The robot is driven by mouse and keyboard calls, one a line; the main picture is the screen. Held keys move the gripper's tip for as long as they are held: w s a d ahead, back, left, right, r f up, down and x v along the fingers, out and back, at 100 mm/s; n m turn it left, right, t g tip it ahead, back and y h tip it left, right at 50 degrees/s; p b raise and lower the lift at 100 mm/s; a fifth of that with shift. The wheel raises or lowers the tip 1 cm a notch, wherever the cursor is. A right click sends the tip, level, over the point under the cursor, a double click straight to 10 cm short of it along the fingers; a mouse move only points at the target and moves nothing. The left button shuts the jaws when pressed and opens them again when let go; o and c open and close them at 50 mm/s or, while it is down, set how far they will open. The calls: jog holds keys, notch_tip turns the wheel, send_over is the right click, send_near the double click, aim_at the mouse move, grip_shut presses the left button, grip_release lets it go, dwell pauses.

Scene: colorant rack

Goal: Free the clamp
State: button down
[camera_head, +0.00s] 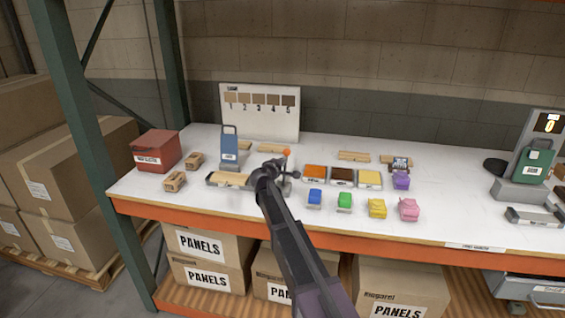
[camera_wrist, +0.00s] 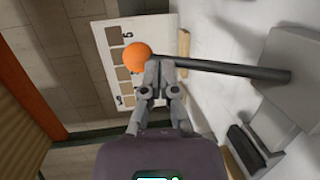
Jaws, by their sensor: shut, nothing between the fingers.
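The clamp's dark lever (camera_wrist: 235,70) runs across the wrist view and has an orange ball knob (camera_wrist: 137,57) at its left end. The knob also shows in the head view (camera_head: 287,152), just above my gripper (camera_head: 284,172). In the wrist view my gripper (camera_wrist: 160,66) is shut and empty, with its fingertips right beside the knob and lever. I cannot tell whether they touch. A grey block (camera_wrist: 288,78) lies at the lever's right end. In the head view my arm and gripper hide most of the clamp.
A blue container (camera_head: 230,148) and a tray (camera_head: 213,181) with a wooden piece stand left of my gripper. Colour trays (camera_head: 342,177) and several small coloured bags (camera_head: 344,201) lie to the right. A sample board (camera_head: 285,125) stands behind. The white tabletop (camera_head: 450,205) is clear at right centre.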

jog(key=shift+w, duration=0.1)
jog(key=s+a+r+p, duration=0.5)
jog(key=s+r+p, duration=0.1)
jog(key=s, duration=0.5)
jog(key=shift+a+r+p, duration=0.3)
jog(key=shift+r+p, duration=0.1)
jog(key=shift+p, duration=0.05)
jog(key=s+d+f+m+g, duration=0.4)
jog(key=s+d+f, duration=0.1)
jog(key=s+d, duration=0.25)
jog(key=s+d+f+m+g, duration=0.4)
jog(key=s+d, duration=0.2)
jog(key=d, duration=0.2)
jog(key=s+d+f+m+g+y, duration=0.1)
jog(key=s+f+m+g+y, duration=0.1)
jog(key=s, duration=0.8)
jog(key=s+d+f+m+g+y, duration=0.1)
jog(key=s+f+m+g+y, duration=0.2)
jog(key=s, duration=0.6)
jog(key=shift+s+d+f+g+y, duration=0.4)
jog(key=shift+f+g+y, duration=0.45)
jog(key=shift+y, duration=0.25)
